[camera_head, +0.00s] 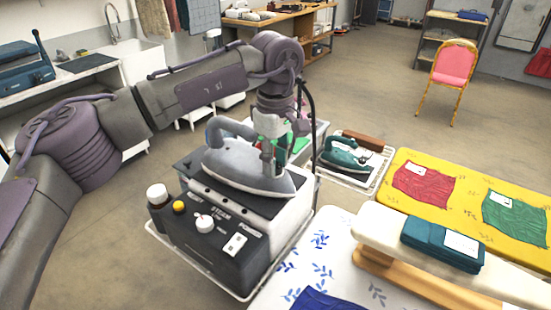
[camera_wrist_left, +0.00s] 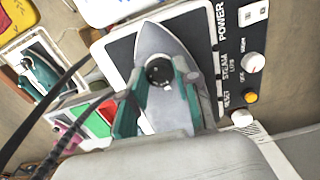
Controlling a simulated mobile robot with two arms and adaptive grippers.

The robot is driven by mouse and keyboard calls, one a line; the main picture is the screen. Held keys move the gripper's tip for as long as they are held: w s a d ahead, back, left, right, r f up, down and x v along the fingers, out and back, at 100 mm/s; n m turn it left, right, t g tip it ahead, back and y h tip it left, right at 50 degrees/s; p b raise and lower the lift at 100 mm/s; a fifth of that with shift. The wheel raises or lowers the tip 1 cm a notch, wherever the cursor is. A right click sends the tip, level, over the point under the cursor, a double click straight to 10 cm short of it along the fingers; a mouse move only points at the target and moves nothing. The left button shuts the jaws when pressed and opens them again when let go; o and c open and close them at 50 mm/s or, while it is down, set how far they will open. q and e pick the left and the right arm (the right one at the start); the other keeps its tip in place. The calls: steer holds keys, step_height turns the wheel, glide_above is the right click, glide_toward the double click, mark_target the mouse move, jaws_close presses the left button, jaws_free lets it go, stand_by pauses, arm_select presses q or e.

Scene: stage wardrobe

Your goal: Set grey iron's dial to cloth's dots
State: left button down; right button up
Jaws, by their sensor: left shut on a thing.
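The grey iron (camera_head: 240,170) sits on the dark top of a steam station, nose to the right. Its dark round dial (camera_wrist_left: 159,71) shows in the left wrist view on the iron's grey body (camera_wrist_left: 165,40). My left gripper (camera_head: 268,150) comes down from above onto the iron; its green fingers (camera_wrist_left: 157,88) are closed on the dial's two sides. The dial's mark is too small to read. A folded teal cloth (camera_head: 438,242), a red cloth (camera_head: 424,187) and a green cloth (camera_head: 515,217) each carry a white tag; dots on them cannot be made out. My right gripper is not in view.
The station's front panel (camera_head: 222,240) has knobs and a switch. A teal iron (camera_head: 345,153) stands on a tray behind. A wooden sleeve board (camera_head: 400,275) stands on the patterned ironing board at the right. A yellow board (camera_head: 400,165) lies beyond. Open floor is behind.

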arm_select(q)
steer(key=shift+m, duration=0.6)
steer(key=c, duration=0.8)
jaws_free()
steer(key=shift+r, duration=0.1)
step_height(320, 180, up, 12)
steer(key=shift+f, duration=0.1)
